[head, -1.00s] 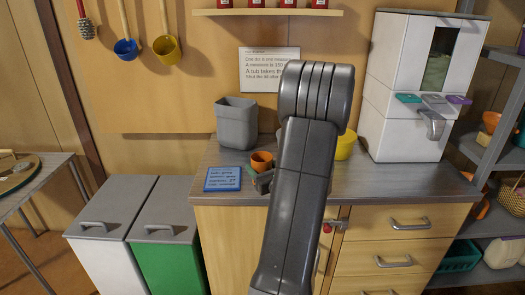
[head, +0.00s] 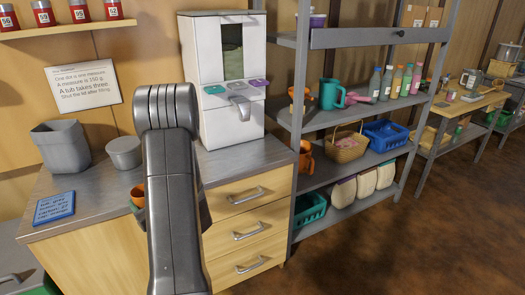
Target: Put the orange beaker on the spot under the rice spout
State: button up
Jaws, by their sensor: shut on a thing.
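The orange beaker (head: 137,194) shows at the left edge of my arm, partly hidden by it, near the front edge of the counter. My gripper (head: 136,208) is mostly hidden behind my arm and is shut on the orange beaker. The white dispenser (head: 215,75) stands at the right end of the counter, with a grey spout (head: 240,104) below green, grey and purple levers. I cannot tell from the picture which grain it gives. The counter under the spout looks empty, but a marked spot cannot be made out.
A grey bin (head: 61,147), a round grey tub (head: 125,153) and a blue card (head: 54,208) are on the counter (head: 95,190). A grey shelf unit (head: 335,118) with mugs, baskets and bottles stands close to the right. The floor at right (head: 400,245) is clear.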

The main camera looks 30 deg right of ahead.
aim_at(245, 153)
jog(key=l, duration=2.1)
